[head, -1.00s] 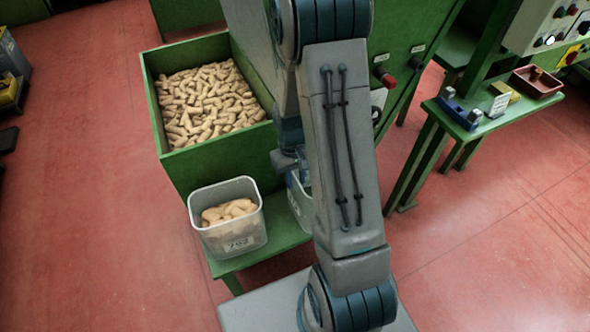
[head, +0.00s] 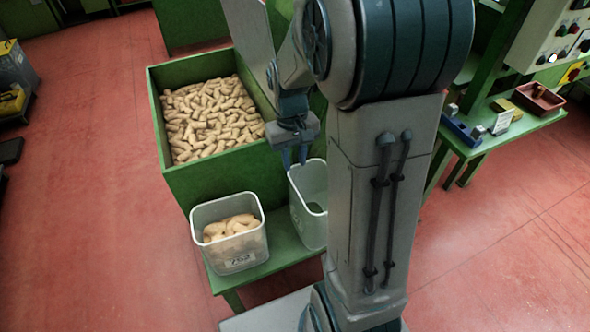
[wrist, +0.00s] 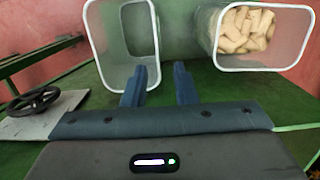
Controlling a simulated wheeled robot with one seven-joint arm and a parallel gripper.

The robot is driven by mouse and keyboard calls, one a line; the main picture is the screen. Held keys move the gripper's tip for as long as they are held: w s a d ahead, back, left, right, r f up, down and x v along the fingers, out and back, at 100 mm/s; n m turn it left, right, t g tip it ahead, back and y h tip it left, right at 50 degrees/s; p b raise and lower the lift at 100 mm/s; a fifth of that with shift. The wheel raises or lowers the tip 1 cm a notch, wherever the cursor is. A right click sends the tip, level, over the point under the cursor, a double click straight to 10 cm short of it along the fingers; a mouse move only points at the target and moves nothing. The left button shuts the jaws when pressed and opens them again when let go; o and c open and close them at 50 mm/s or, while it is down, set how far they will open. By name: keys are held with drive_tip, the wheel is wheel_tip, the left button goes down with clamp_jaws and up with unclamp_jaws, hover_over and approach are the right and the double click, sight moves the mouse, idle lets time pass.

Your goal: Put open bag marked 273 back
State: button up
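I see no bag that I can make out as one marked 273. A translucent grey bin (head: 231,255) holding several pale cork stoppers (head: 231,226) stands on the low green bench; its number label is hard to read. A second translucent bin (head: 310,228) stands to its right, partly hidden by my arm, and looks empty. In the wrist view the empty bin (wrist: 126,85) is at the left and the cork bin (wrist: 263,68) at the right. My gripper (head: 295,165) is near the empty bin's rim; its fingers (wrist: 160,72) are apart with nothing between them.
A large green crate (head: 222,172) full of corks stands behind the bins. A side bench (head: 520,127) at the right carries a red tray (head: 540,98) and a blue block (head: 461,130). A black handwheel (wrist: 32,102) shows in the wrist view.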

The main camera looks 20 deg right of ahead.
drive_tip(key=s+a+r+t, duration=0.4)
drive_tip(key=s+r, duration=0.4)
drive_tip(key=s, duration=0.5)
drive_tip(key=shift+a+r, duration=0.4)
drive_tip(key=shift+a, duration=0.2)
drive_tip(key=shift+w, duration=0.1)
